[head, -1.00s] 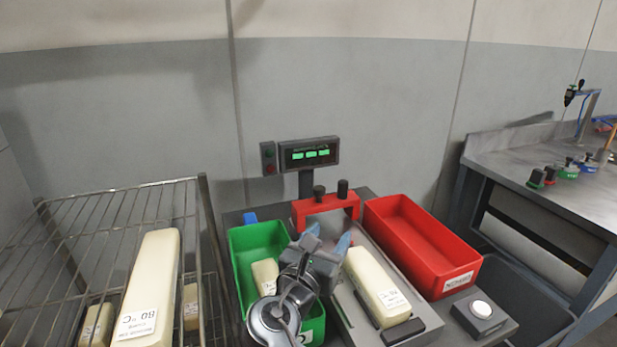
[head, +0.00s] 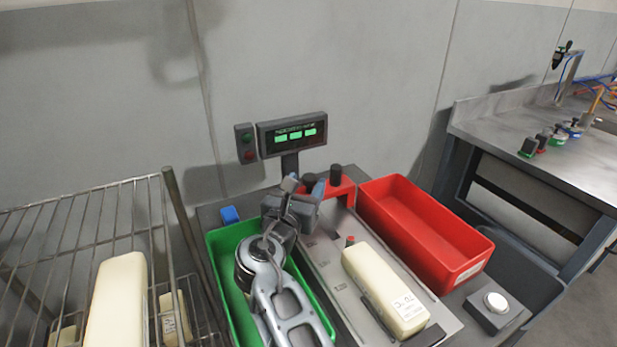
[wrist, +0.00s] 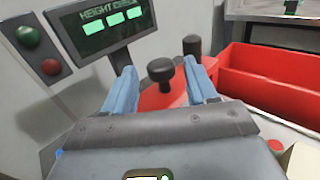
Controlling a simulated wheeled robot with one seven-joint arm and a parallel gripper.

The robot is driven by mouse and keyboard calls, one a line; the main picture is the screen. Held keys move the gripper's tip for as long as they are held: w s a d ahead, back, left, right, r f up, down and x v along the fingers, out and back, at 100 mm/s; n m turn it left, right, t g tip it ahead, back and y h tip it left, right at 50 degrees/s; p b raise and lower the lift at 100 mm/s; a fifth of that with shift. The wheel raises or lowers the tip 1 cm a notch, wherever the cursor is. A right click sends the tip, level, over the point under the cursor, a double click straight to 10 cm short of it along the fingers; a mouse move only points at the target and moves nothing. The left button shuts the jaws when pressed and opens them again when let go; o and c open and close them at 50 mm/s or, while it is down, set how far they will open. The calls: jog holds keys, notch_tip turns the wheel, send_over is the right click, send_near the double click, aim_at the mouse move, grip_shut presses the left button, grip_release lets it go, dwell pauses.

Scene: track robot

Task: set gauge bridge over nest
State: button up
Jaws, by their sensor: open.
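The red gauge bridge (head: 342,189) with two black knobs stands at the far end of the grey nest plate (head: 322,258). A cream block (head: 385,290) lies lengthwise on the plate, nearer than the bridge. My gripper (head: 305,184) is at the bridge's left side and hides part of it. In the wrist view my gripper (wrist: 161,76) is open, its blue fingers on either side of the bridge's left knob (wrist: 161,73) in the picture. I cannot tell whether they touch it. The right knob (wrist: 192,46) stands clear beyond the right finger.
A green bin (head: 218,258) lies left, under my arm. A red bin (head: 425,225) stands close on the right, with a white button (head: 496,301) in front. A display (head: 293,133) rises behind the bridge. A wire rack (head: 90,235) with cream blocks is far left.

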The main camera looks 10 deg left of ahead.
aim_at(307, 182)
jog(key=shift+w+d, duration=0.15)
jog(key=shift+w, duration=0.65)
jog(key=shift+w+d, duration=0.15)
jog(key=shift+w, duration=0.65)
grip_shut()
